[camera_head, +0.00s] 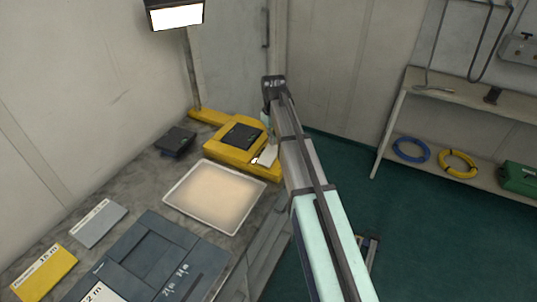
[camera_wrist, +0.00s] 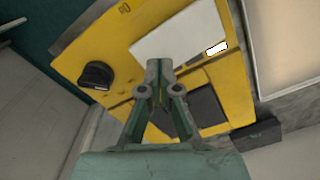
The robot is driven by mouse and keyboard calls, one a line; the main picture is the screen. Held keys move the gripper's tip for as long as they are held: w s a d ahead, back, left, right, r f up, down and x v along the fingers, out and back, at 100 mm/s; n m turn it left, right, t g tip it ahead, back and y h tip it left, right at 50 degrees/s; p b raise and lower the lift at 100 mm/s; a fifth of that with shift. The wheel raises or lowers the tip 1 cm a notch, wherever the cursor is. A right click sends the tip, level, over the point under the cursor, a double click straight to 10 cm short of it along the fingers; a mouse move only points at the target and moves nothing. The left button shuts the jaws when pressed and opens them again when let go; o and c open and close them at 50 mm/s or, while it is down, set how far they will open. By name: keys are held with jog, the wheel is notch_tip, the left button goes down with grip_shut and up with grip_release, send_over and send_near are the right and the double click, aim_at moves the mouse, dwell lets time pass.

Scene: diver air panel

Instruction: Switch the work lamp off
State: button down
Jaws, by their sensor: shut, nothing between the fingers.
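The work lamp (camera_head: 175,15) hangs at the top left of the head view on a post, and its face glows white. A yellow housing (camera_head: 229,154) sits on the bench near the post's foot. In the wrist view the housing (camera_wrist: 105,38) carries a white plate (camera_wrist: 178,38), a small bright rectangle (camera_wrist: 216,48), a dark panel (camera_wrist: 207,106) and a black knob-like part (camera_wrist: 97,75). My gripper (camera_wrist: 159,72) is shut and empty, over the housing beside the white plate's edge. I cannot tell whether it touches. In the head view my arm hides part of the housing.
A glowing pale panel (camera_head: 214,195) lies on the bench in front of the housing. A small dark box (camera_head: 175,141) stands to its left. A blue-grey case (camera_head: 150,258) and cards lie nearer. A shelf (camera_head: 455,96) with hoses stands at the right, beyond open green floor.

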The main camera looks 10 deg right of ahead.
aim_at(273, 149)
jog(key=shift+f+b, duration=0.55)
jog(key=shift+f, duration=1)
dwell(0.7)
jog(key=shift+r, duration=0.1)
jog(key=shift+r+p, duration=2.2)
jog(key=shift+r, duration=1.25)
jog(key=s+d+f+g+y+p, duration=0.1)
jog(key=s+d+f, duration=0.2)
jog(key=s+f, duration=0.35)
jog(key=s+d+f+g, duration=0.1)
jog(key=s+d+f, duration=0.2)
jog(key=s+f, duration=0.3)
jog(key=s+a+f+m+g+b, duration=0.2)
jog(key=s+a+f+b, duration=0.1)
jog(key=s+f, duration=1.5)
jog(key=s+a+f+m+g+h+b, duration=0.1)
jog(key=s+a+f+m+g+b, duration=0.1)
jog(key=s+f, duration=1.6)
jog(key=s+a+b, duration=0.1)
jog(key=s+b, duration=0.1)
jog(key=s, duration=0.5)
jog(key=shift+f+g, duration=0.3)
jog(key=shift+g, duration=0.1)
